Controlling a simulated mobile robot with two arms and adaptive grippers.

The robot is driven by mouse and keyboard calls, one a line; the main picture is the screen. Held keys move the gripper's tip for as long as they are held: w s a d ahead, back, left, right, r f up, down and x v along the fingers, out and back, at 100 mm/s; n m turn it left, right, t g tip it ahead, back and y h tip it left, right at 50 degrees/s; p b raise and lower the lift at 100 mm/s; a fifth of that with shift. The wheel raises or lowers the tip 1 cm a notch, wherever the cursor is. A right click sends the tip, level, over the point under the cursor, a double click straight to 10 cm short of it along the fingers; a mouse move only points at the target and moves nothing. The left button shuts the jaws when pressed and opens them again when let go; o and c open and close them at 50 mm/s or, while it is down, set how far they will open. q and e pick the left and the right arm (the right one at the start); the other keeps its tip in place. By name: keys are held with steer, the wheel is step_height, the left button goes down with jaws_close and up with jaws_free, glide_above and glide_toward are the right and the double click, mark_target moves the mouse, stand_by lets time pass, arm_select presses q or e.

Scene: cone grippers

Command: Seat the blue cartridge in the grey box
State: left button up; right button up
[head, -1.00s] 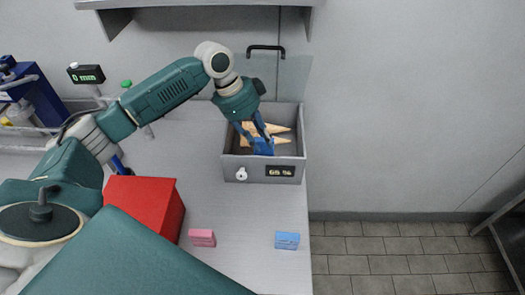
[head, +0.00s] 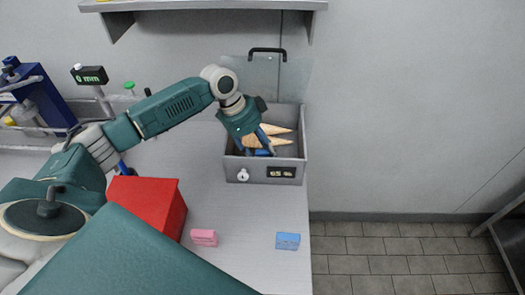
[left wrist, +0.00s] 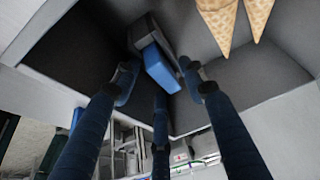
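The grey box (head: 232,170) stands open at the back right of the table, with a display on its front. The blue cartridge (head: 262,153) is inside it, mostly hidden by my left gripper (head: 258,148). In the left wrist view the blue cartridge (left wrist: 160,70) lies against a dark grey holder (left wrist: 146,33) in the box. How deep it sits in the holder I cannot tell. My left gripper (left wrist: 157,82) has its three blue fingers spread around the cartridge, with gaps showing between them and it. My right gripper is not in view.
Tan cones (head: 270,135) lie in the box beside the gripper. A clear lid (head: 290,75) with a black handle stands up behind. A red block (head: 150,200), a pink block (head: 203,237) and a light blue block (head: 287,241) are on the table. The table's right edge is close.

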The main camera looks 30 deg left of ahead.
arm_select(q)
steer(key=b+v, duration=0.2)
steer(key=v, duration=1)
steer(key=shift+r, duration=0.15)
